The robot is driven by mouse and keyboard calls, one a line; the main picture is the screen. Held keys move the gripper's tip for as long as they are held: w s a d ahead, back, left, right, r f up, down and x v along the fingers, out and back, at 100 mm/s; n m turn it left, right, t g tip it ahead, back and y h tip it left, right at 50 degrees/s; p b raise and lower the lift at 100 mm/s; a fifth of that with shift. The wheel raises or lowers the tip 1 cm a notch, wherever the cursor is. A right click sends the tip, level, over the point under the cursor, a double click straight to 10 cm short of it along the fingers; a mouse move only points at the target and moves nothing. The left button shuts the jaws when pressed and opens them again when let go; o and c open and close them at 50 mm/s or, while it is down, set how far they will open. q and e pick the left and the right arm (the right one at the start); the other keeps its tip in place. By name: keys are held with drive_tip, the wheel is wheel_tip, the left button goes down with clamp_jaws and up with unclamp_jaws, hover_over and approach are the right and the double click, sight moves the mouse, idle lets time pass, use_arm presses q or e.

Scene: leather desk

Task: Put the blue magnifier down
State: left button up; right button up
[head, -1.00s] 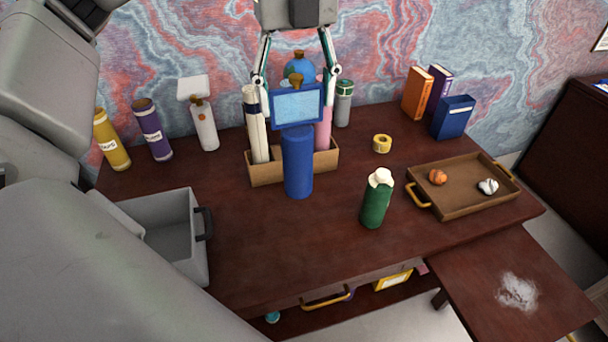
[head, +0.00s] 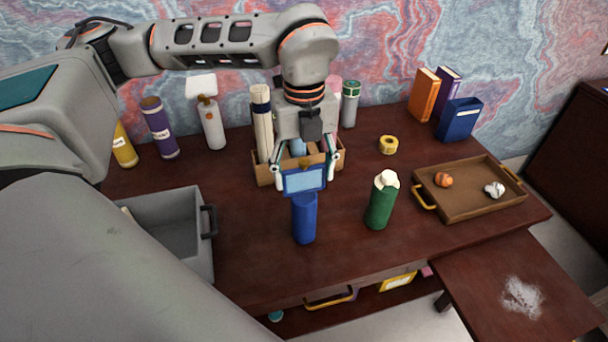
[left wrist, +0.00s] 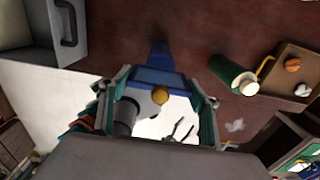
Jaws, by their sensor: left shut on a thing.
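The blue magnifier (head: 304,220) has a square blue frame with a pale pane above a thick blue cylindrical handle. It is upright in front of the organizer box in the head view. My left gripper (head: 305,186) is shut on it, with one finger on each side of the square frame. I cannot tell whether its lower end touches the desk (head: 255,262). In the left wrist view the magnifier (left wrist: 158,62) is between the fingers of my left gripper (left wrist: 161,97), its handle pointing away. My right gripper is not in view.
A green bottle (head: 381,202) stands to the magnifier's right. The organizer box (head: 268,174) is behind it, partly hidden by my arm. A grey bin (head: 206,258) is at the left, a wooden tray (head: 470,210) at the right. Bare desk lies between the bin and the magnifier.

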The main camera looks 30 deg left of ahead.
use_arm(q)
drive_tip(key=shift+f, duration=0.75)
drive_tip(key=o, duration=1.8)
wheel_tip(320, 180, up, 12)
drive_tip(key=shift+r+b, duration=0.1)
drive_tip(key=shift+b, duration=0.4)
